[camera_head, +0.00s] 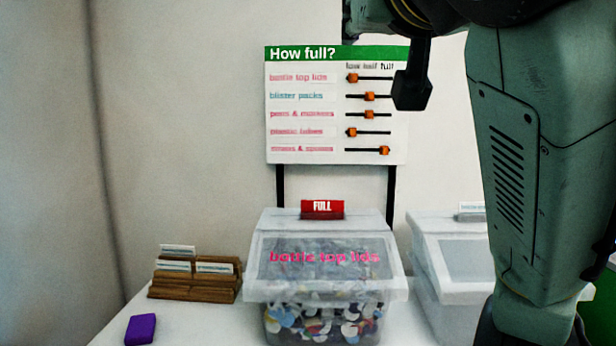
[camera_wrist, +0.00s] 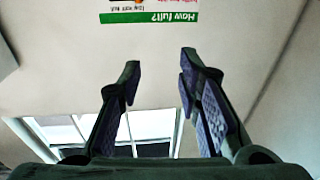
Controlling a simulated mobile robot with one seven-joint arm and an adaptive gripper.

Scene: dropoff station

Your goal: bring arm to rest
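My gripper (camera_wrist: 160,75) is open and empty in the wrist view, its two dark fingers apart with purple pads and nothing between them. In the head view my green arm (camera_head: 530,150) comes down the right side. Dark finger parts of my gripper hang at the top, one of them in front of the right edge of the "How full?" board (camera_head: 335,105). The board also shows upside down at the top of the wrist view (camera_wrist: 150,15). Its orange sliders sit at different positions, with the bottle top lids slider (camera_head: 352,78) at the low end.
A clear bin of bottle top lids (camera_head: 256,262) carries a red FULL tag (camera_head: 322,209). A second bin (camera_head: 455,260) stands right, partly behind my arm. A wooden card holder (camera_head: 195,285) and a purple block (camera_head: 140,329) are at left on the white table (camera_head: 205,325).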

